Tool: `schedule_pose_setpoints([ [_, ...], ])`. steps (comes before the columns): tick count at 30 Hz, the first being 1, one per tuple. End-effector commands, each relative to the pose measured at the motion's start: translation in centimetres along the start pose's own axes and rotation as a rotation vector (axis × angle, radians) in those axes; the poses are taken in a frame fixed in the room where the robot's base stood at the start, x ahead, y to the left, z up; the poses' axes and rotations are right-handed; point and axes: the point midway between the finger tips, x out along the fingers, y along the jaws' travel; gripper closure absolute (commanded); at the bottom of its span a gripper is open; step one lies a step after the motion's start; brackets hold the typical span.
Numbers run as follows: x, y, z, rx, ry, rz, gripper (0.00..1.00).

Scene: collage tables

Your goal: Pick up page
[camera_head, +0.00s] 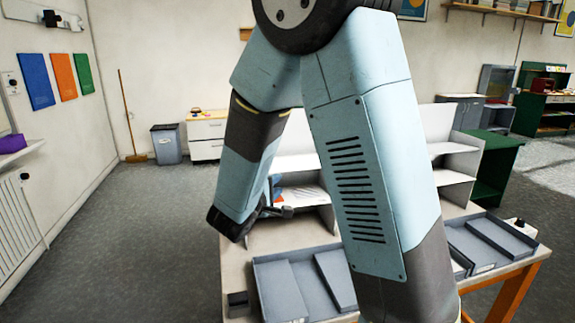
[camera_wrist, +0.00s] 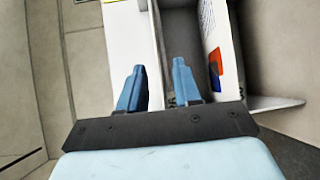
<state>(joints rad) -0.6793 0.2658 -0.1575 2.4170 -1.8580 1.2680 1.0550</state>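A white page (camera_head: 306,196) with printed lines and a blue and orange patch lies in a compartment of the white shelf unit on the table. It also shows in the wrist view (camera_wrist: 224,45), right of my fingers, with its red and blue patch near its lower part. In the head view my gripper (camera_head: 276,207) is beside the page at the shelf's front; my arm hides part of the shelf.
Grey trays (camera_head: 284,288) stand on the table in front of the shelf, with another grey tray (camera_head: 490,240) at right. The white shelf (camera_head: 452,148) has upright walls close to my gripper. Open floor (camera_head: 110,240) lies left of the table.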

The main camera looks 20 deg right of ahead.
Motion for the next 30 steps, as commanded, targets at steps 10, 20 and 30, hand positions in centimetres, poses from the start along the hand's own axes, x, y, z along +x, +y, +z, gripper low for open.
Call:
schedule_pose_setpoints([
  [10,5.5,0.0,0.0,0.0,-0.003,-0.002,0.67],
  [20,7.1,0.2,-0.1,0.0,-0.002,-0.002,0.67],
  [30,11.2,0.8,-0.3,-0.001,-0.002,-0.002,0.67],
])
